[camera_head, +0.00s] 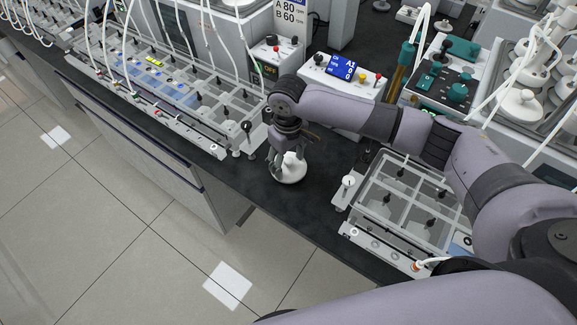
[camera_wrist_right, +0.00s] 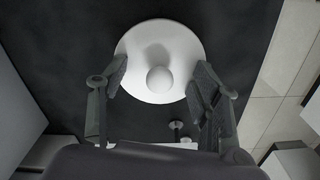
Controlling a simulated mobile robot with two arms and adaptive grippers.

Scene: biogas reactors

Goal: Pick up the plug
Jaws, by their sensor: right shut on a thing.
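The plug (camera_head: 291,170) is a white round disc with a rounded knob on its upper side. In the head view it is on or just above the black benchtop, near the front edge, between the two racks. I cannot tell whether it touches the bench. In the right wrist view the plug (camera_wrist_right: 159,42) fills the upper middle, knob towards the camera. My right gripper (camera_head: 288,158) points down over it. In the wrist view the right gripper (camera_wrist_right: 160,78) has one finger at each side of the plug, shut on it. My left gripper is not in view.
A clear rack with tubes (camera_head: 180,85) stands left of the plug, and another clear divided tray (camera_head: 405,205) stands to its right. A control box with a blue display (camera_head: 340,75) is behind. Tiled floor (camera_head: 150,240) lies below the bench's front edge.

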